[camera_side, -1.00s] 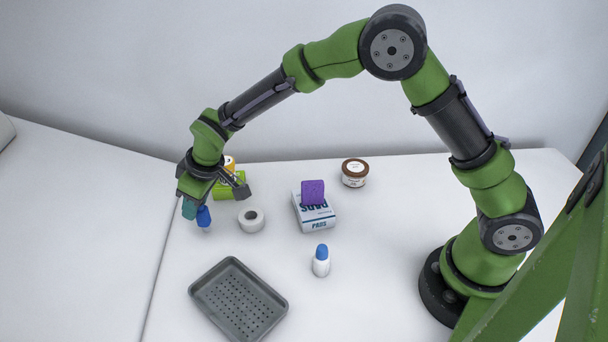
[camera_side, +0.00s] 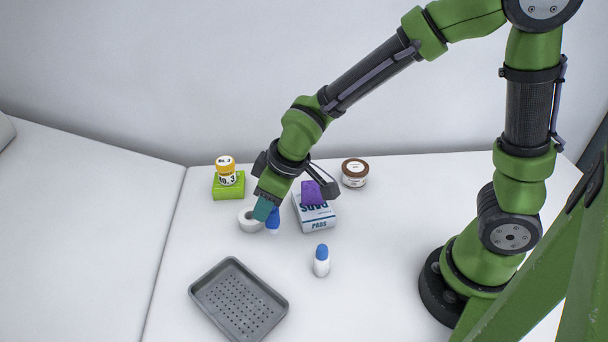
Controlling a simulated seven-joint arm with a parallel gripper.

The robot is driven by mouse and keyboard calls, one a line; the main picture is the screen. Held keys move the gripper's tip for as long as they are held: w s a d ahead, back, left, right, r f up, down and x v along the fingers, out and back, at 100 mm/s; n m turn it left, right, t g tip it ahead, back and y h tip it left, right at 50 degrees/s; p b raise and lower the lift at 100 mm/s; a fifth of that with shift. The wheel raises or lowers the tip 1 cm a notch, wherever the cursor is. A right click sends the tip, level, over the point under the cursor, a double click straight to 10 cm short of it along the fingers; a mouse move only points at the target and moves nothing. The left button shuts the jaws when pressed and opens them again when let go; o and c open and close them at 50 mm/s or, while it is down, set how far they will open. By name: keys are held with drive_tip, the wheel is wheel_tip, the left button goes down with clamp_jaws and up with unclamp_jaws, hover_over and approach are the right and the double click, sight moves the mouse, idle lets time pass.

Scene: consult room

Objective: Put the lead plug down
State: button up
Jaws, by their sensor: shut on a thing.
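My gripper (camera_side: 268,213), with a teal fingertip, points down over the middle of the table. It is shut on a small blue piece, the lead plug (camera_side: 273,222), whose upper part is partly hidden by the fingers. The plug shows just right of the white tape roll (camera_side: 245,226) and left of the box of pads. I cannot tell how high it is above the table or whether it touches the roll.
A purple block (camera_side: 312,193) sits on the pads box (camera_side: 318,221). A brown-lidded jar (camera_side: 355,173) stands behind. A yellow-capped pot (camera_side: 226,172) stands on a green block (camera_side: 228,188). A blue-capped white bottle (camera_side: 321,262) and a grey perforated tray (camera_side: 207,304) are in front.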

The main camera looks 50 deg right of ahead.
drive_tip(key=w+d+r+m+h, duration=0.1)
drive_tip(key=w+d+r+m, duration=0.2)
drive_tip(key=w+d, duration=0.55)
drive_tip(key=w+d+r+m+h, duration=0.25)
drive_tip(key=w+d, duration=0.25)
drive_tip(key=d, duration=0.7)
drive_tip(key=shift+m+y, duration=0.45)
drive_tip(key=shift+y, duration=0.1)
drive_tip(key=f, duration=1)
drive_tip(key=shift+s+a, duration=0.2)
drive_tip(key=shift+s, duration=0.15)
drive_tip(key=o, duration=1)
drive_tip(key=shift+f, duration=0.15)
